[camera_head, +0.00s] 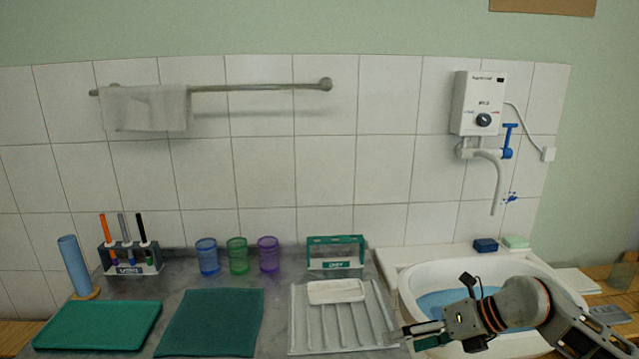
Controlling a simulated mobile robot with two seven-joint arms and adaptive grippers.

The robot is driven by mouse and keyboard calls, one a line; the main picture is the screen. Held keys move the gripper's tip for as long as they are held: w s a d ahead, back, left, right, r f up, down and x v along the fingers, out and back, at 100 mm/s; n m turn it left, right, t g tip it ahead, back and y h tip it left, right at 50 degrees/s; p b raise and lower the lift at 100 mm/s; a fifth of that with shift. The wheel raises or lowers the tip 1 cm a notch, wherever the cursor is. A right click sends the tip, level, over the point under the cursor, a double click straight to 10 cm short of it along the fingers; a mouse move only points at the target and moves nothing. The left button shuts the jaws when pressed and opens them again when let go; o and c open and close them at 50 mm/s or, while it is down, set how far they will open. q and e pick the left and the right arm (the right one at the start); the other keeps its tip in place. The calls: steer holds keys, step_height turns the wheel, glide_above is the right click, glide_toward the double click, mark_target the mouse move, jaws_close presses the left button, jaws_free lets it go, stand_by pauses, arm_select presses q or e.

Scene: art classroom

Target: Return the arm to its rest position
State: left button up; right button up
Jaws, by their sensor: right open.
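My right arm comes in from the lower right, in front of the white sink (408,290) with blue water in it. My right gripper (398,334) is open and points left, close to the right edge of the ribbed white drying tray (303,318). No object shows between its fingers, though the fingertips are small in the view. A white block-like item (336,291) lies on the back part of the tray, apart from the gripper. My left arm and gripper are not in view.
A green tray (100,326), a dark green cloth (212,322), three coloured cups (238,256), a marker holder (130,262) and a green-framed holder (336,252) stand on the grey counter. A water heater (478,103) with a spout hangs above the sink. Blue and pale sponges lie behind it.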

steer(key=s+a+m+t+y+b, duration=0.1)
steer(key=s+a+m+t+y, duration=0.6)
steer(key=a+m, duration=0.35)
steer(key=s+d+f+m+t+h+b, duration=0.1)
steer(key=d+f+m+t+h, duration=0.3)
steer(key=f+m, duration=0.35)
steer(key=s+d+f+m+t+h, duration=0.1)
steer(key=s+d+f+m+h, duration=0.1)
steer(key=d+f+m+h, duration=0.5)
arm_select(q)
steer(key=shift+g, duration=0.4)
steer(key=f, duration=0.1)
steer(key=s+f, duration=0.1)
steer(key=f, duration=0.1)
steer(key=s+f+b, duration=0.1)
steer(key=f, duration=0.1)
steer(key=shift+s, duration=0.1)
arm_select(e)
steer(key=s+d+f+m+g+h, duration=0.1)
steer(key=s+f+m+g+h, duration=0.1)
steer(key=s+f+m+g, duration=0.3)
steer(key=s+f+m, duration=0.4)
steer(key=s+f, duration=0.4)
steer(key=f, duration=0.2)
steer(key=shift+s, duration=0.4)
